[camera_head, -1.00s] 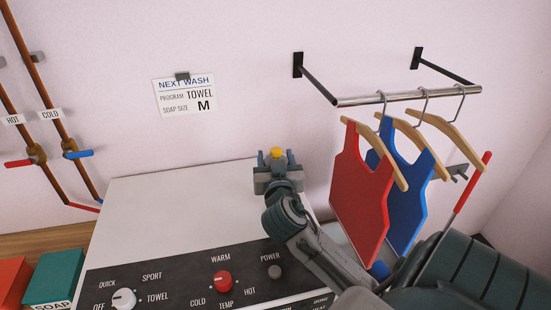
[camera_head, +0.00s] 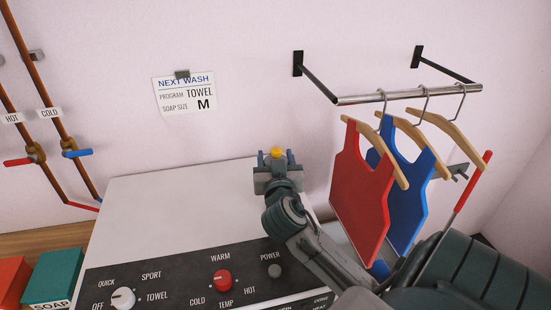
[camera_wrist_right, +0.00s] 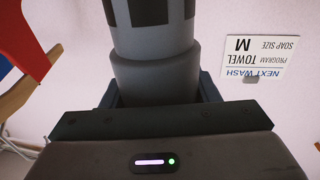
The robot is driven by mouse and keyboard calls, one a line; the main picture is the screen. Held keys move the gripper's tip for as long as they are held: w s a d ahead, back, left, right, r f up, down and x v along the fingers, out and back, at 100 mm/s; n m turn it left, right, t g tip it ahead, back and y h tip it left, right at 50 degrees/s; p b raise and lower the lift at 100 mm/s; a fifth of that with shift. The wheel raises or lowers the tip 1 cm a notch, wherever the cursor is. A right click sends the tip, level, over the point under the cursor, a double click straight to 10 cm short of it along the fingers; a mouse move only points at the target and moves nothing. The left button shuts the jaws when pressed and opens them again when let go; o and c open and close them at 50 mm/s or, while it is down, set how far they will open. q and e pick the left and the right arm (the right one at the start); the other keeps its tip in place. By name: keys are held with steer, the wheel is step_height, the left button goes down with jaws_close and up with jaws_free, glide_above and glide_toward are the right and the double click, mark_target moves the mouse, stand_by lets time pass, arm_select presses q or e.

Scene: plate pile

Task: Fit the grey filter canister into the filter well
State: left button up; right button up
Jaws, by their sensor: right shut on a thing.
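The grey filter canister (camera_wrist_right: 155,45) fills the upper middle of the right wrist view, a grey cylinder with darker patches and a wider collar. My right gripper (camera_wrist_right: 158,98) is shut on it around the collar. In the head view my right gripper (camera_head: 277,175) is above the back right part of the white washer top. A small yellow piece (camera_head: 276,153) shows just beyond it; I cannot tell whether it belongs to the canister. The filter well is not in view. My left gripper is not in view.
The white washer (camera_head: 170,210) has a dark control panel (camera_head: 180,277) with knobs. Red and blue vests (camera_head: 362,190) hang from a rail (camera_head: 405,96) at the right, near my right arm. Soap boxes (camera_head: 58,275) stand at the left, below hot and cold pipes (camera_head: 40,110).

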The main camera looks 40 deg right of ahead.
steer(key=shift+f, duration=0.2)
steer(key=shift+f+b, duration=0.6)
steer(key=shift+b, duration=0.1)
steer(key=shift+f, duration=0.1)
